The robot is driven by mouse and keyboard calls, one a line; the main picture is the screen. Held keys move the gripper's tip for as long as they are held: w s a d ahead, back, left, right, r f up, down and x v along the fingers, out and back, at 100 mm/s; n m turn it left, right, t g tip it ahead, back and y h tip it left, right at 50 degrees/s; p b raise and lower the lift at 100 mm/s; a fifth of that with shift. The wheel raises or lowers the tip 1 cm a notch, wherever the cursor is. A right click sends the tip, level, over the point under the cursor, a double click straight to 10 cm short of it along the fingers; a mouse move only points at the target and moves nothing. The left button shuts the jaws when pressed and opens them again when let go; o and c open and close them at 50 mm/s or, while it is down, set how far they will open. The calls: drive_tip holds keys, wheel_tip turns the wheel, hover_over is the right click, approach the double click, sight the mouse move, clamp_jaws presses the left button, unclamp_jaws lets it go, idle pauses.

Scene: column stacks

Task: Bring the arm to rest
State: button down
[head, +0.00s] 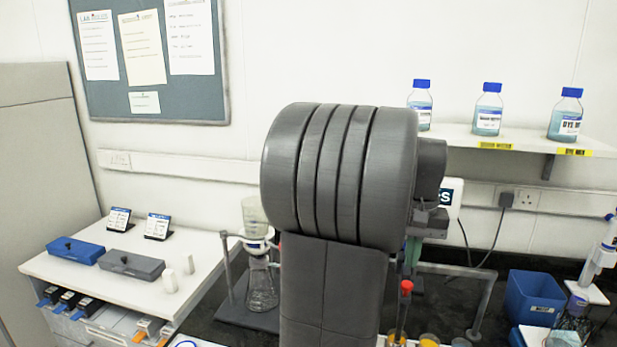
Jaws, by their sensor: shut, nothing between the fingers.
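My own grey arm stands large in the middle of the head view and blocks much of the bench behind it. A thick rounded joint with dark grooves sits above an upright link. Smaller dark parts of my arm show at the joint's right side. My gripper's fingers do not show; the rest of the arm beyond the big joint is mostly hidden.
A white counter (120,265) at left bears a blue box (75,251) and a grey box (135,265). A glass flask (262,290) stands close left of my arm. Bottles line the shelf (520,140); a blue bin (535,298) stands right.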

drive_tip(key=shift+f+b, duration=1.8)
drive_tip(key=shift+f, duration=0.45)
drive_tip(key=shift+r, duration=0.35)
drive_tip(key=shift+p, duration=0.3)
wheel_tip(320, 180, up, 7)
drive_tip(key=p, duration=0.7)
drive_tip(key=b, duration=0.5)
hover_over(407, 284)
wheel_tip(407, 284, down, 5)
drive_tip(key=shift+w+r, duration=0.1)
drive_tip(key=shift+r, duration=0.1)
drive_tip(key=shift+f, duration=0.35)
wheel_tip(407, 284, down, 3)
drive_tip(key=b, duration=0.2)
drive_tip(key=shift+r+b, duration=0.2)
drive_tip(key=shift+b, duration=0.2)
wheel_tip(407, 284, up, 13)
drive_tip(key=p, duration=0.9)
